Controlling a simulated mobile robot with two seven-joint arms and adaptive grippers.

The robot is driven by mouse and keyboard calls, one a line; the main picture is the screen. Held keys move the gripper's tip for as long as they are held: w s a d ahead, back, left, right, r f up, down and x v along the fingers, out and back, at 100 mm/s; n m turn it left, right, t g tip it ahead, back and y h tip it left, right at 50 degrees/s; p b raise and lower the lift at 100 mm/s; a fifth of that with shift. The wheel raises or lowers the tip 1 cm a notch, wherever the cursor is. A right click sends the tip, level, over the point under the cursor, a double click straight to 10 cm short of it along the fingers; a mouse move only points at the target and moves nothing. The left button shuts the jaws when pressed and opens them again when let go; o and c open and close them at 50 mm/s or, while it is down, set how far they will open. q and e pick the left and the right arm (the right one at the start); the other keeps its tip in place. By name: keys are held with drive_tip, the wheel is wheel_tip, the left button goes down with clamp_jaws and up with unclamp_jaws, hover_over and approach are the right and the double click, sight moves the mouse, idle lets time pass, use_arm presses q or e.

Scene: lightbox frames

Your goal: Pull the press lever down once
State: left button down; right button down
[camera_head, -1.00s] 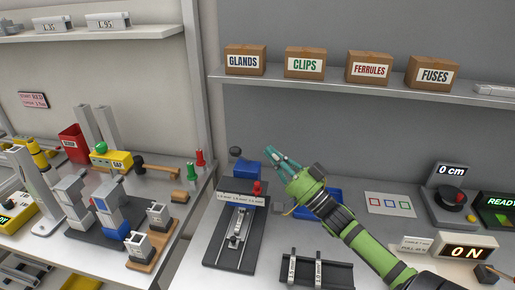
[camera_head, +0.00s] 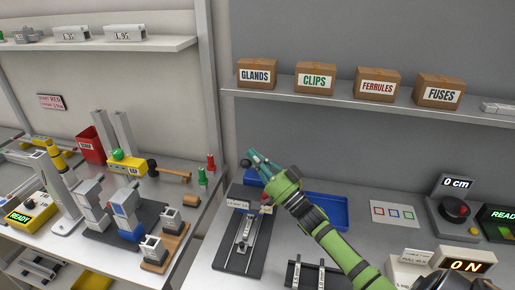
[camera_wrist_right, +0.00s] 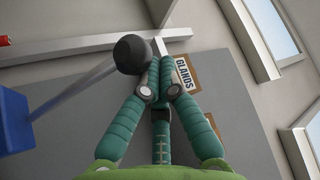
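The press has a black base (camera_head: 240,232) with a silver slide, a blue head (camera_head: 253,178) partly behind my gripper, and a lever with a black ball knob (camera_head: 246,163). In the right wrist view, the knob (camera_wrist_right: 132,52) sits just left of the fingertips, on a grey rod (camera_wrist_right: 75,90) running down-left to the blue head (camera_wrist_right: 14,122). My right gripper (camera_head: 257,157) is beside the knob; in the wrist view its fingers (camera_wrist_right: 160,72) are drawn together with nothing seen between them. I cannot tell whether they touch the knob. My left gripper is out of view.
A blue tray (camera_head: 328,212) lies behind my right arm. A black rack (camera_head: 318,276) stands in front, and an ON display (camera_head: 465,265) is at the right. A shelf (camera_head: 380,113) with labelled boxes runs above. A bench with fixtures is at left.

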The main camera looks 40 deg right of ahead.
drive_tip(key=shift+f, duration=0.1)
drive_tip(key=s+a+f+n+g+y+b, duration=0.1)
drive_tip(key=s+a+f+n+y+b, duration=0.1)
drive_tip(key=f+n+y+b, duration=0.3)
drive_tip(key=s+a+f+n+g+y+b, duration=0.1)
drive_tip(key=s+a+f+n+y+b, duration=0.1)
drive_tip(key=f+n+y+b, duration=0.3)
drive_tip(key=n+b, duration=0.4)
drive_tip(key=b, duration=0.4)
drive_tip(key=shift+a+f+g+y, duration=0.15)
drive_tip(key=shift+a+g+y, duration=0.15)
drive_tip(key=shift+g+y, duration=0.1)
drive_tip(key=shift+f, duration=0.1)
wheel_tip(320, 180, up, 11)
drive_tip(key=shift+d, duration=0.1)
idle(0.8)
